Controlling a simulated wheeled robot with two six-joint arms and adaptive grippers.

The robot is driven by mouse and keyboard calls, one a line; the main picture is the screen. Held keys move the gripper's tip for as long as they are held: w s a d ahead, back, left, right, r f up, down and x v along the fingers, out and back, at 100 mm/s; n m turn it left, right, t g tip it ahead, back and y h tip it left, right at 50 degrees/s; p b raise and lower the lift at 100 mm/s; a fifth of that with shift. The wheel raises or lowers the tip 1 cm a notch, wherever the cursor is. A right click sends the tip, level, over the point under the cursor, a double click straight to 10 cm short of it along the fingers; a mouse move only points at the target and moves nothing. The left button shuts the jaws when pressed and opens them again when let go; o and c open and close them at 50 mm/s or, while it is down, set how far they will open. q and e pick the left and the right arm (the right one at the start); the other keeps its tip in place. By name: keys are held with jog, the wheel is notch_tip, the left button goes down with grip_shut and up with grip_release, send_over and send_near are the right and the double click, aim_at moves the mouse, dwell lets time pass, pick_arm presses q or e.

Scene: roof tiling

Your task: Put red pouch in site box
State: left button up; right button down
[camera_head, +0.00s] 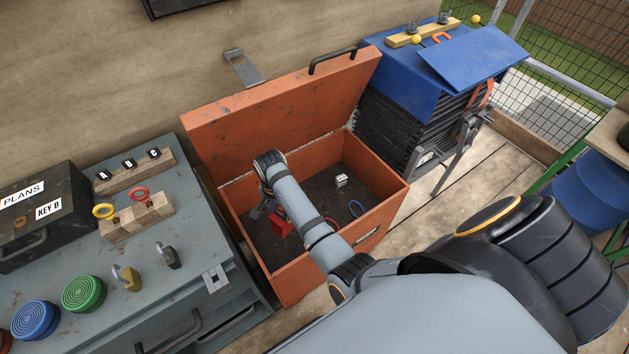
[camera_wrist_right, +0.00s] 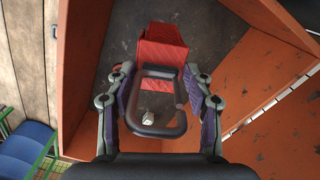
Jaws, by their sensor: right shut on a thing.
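The site box is an open orange crate (camera_head: 376,222) with its lid raised; it also shows in the right wrist view (camera_wrist_right: 270,150). My right gripper (camera_head: 265,209) reaches down inside it. In the right wrist view my right gripper (camera_wrist_right: 158,100) is shut on the black loop handle of the red pouch (camera_wrist_right: 162,50). The pouch also shows in the head view (camera_head: 281,226), inside the box walls and low over the dark floor. I cannot tell if it touches the floor. My left gripper is out of view.
A grey cabinet (camera_head: 190,222) with padlocks and coloured discs stands at left. A blue-topped black stack (camera_head: 403,75) stands at the right behind the box.

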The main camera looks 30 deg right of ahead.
aim_at(277, 211)
jog(key=f, duration=0.1)
jog(key=f+m+b, duration=0.1)
jog(key=w+f+m+b, duration=0.1)
jog(key=f, duration=0.1)
jog(key=shift+a+f, duration=0.1)
jog(key=shift+a, duration=0.2)
jog(key=shift+f+m, duration=0.1)
jog(key=shift+m, duration=0.4)
notch_tip(277, 211, down, 5)
jog(key=shift+f+b, duration=0.1)
jog(key=shift+b, duration=0.8)
jog(key=shift+f, duration=0.45)
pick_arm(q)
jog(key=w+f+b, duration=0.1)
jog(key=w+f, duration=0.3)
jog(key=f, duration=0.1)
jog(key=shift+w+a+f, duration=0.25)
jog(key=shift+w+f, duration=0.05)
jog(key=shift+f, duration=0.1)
pick_arm(e)
notch_tip(277, 211, down, 4)
jog(key=shift+r, duration=0.15)
